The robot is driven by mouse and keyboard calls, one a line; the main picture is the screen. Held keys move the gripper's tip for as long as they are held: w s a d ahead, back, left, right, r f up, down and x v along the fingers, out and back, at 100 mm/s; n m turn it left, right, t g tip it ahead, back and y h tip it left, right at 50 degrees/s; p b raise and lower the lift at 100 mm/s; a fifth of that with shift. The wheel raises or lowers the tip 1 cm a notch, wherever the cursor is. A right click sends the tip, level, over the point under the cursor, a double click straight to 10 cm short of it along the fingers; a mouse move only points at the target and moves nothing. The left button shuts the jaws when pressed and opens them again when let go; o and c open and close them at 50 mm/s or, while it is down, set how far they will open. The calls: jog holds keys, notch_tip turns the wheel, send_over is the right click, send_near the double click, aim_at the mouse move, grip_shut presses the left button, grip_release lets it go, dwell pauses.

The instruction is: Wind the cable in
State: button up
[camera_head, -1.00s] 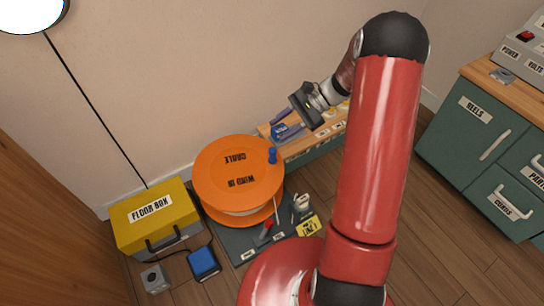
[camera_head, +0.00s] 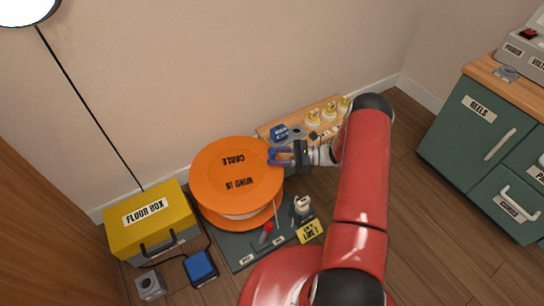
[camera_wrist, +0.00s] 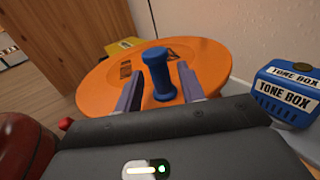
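The orange cable reel (camera_head: 225,170) lies flat with "CABLE" and "WIND IN" on its top disc. A pale band shows between its discs. A blue upright crank knob (camera_wrist: 157,72) stands near the disc's edge. My gripper (camera_head: 275,156) is at the reel's right edge in the head view. In the wrist view its two fingers (camera_wrist: 160,88) stand on either side of the knob, spread apart. I cannot tell whether either finger touches it. In the head view the fingers largely cover the knob.
A yellow floor box (camera_head: 147,218) stands left of the reel, with a blue box (camera_head: 201,266) and a grey socket box (camera_head: 150,284) in front. A blue tone box (camera_wrist: 288,92) and a wooden shelf (camera_head: 325,112) are behind the gripper. Green drawers (camera_head: 478,125) stand at right.

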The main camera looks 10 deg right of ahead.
jog(key=shift+x, duration=1.05)
jog(key=shift+c, duration=0.2)
grip_shut()
